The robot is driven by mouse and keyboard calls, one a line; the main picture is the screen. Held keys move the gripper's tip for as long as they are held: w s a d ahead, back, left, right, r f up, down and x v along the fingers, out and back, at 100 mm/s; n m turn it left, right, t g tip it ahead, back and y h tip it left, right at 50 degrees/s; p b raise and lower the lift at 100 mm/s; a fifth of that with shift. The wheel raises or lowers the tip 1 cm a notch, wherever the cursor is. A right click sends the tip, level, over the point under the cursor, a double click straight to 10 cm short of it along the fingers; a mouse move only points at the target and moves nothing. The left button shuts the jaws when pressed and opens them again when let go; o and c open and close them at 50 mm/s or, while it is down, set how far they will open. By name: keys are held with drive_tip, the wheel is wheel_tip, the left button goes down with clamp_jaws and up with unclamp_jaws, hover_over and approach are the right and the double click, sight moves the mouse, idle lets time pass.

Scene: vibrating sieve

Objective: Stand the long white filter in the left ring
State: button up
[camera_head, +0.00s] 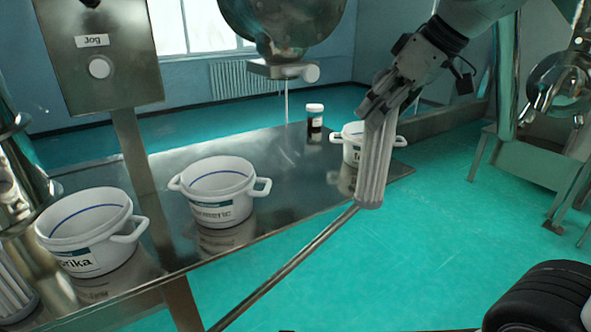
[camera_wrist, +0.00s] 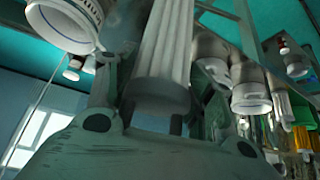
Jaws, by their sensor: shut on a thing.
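My gripper (camera_head: 384,98) is shut on the long white filter (camera_head: 374,165), a ribbed, pleated cylinder. It holds the filter near its upper end, hanging almost upright with a slight tilt, in front of the far right end of the metal table. The filter's lower end hangs free at the table's edge. In the wrist view the filter (camera_wrist: 172,50) runs between the fingers of my gripper (camera_wrist: 160,95). I cannot clearly make out the left ring; curved metal parts (camera_head: 16,125) show at the left edge of the head view.
On the metal table (camera_head: 275,175) stand white pots at left (camera_head: 85,243), middle (camera_head: 217,205) and right (camera_head: 352,150), the last partly behind the filter. A brown bottle (camera_head: 314,122) stands behind. A ribbed cylinder (camera_head: 14,292) shows lower left. A "Jog" panel (camera_head: 98,50) stands upper left.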

drive_tip(key=w+a+f, duration=0.3)
drive_tip(key=w+a, duration=0.9)
drive_tip(key=shift+w+a+f, duration=0.25)
drive_tip(key=shift+w+a, duration=0.1)
drive_tip(key=shift+a, duration=0.05)
drive_tip(key=o, duration=1.4)
drive_tip(key=shift+f, duration=0.15)
